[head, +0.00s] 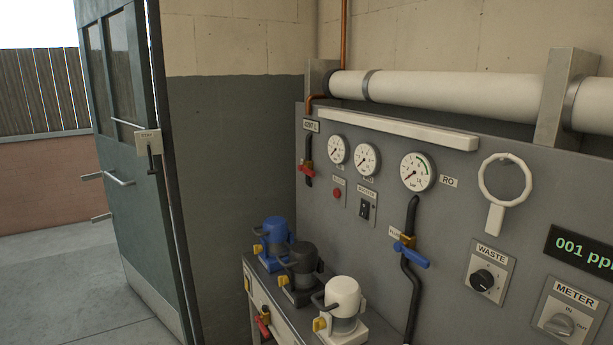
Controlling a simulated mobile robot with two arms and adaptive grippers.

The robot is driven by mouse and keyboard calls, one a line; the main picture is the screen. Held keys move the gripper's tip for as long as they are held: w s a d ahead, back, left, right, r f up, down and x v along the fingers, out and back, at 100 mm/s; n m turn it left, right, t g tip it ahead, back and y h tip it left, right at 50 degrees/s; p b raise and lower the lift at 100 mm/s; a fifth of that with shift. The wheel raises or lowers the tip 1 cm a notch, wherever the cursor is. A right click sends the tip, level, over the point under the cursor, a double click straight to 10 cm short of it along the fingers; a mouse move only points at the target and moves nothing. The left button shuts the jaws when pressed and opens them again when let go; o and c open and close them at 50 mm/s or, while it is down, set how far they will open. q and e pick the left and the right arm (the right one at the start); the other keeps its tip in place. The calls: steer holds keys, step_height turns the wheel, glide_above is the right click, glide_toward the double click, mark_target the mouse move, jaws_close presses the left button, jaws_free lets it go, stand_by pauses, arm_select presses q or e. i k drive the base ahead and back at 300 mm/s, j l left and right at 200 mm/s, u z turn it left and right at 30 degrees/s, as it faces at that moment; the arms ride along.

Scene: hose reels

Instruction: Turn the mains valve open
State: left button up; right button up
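A valve with a red lever handle (307,170) and brass body sits at the left end of the grey panel. A small label (311,125) above it is too small to read surely. A copper pipe (344,45) runs down the wall and bends toward that valve, and a black hose leaves it below. The red lever lies roughly crosswise to the hose. A second red-handled valve (264,325) is low at the front of the bench. I cannot read which valve is marked mains. Neither gripper is in view.
Blue (275,238), dark (302,263) and white (343,297) canisters stand on the bench. A green door (140,200) stands open at left, with clear floor (50,280) beyond.

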mark_target(308, 171)
steer(key=i+j+z, duration=0.1)
steer(key=z, duration=0.45)
steer(key=i+j+z, duration=0.15)
steer(key=j+z, duration=0.25)
steer(key=i+j+z, duration=0.1)
steer(key=j+z, duration=0.3)
steer(key=j, duration=0.2)
steer(key=j+z, duration=0.4)
steer(key=j, duration=0.15)
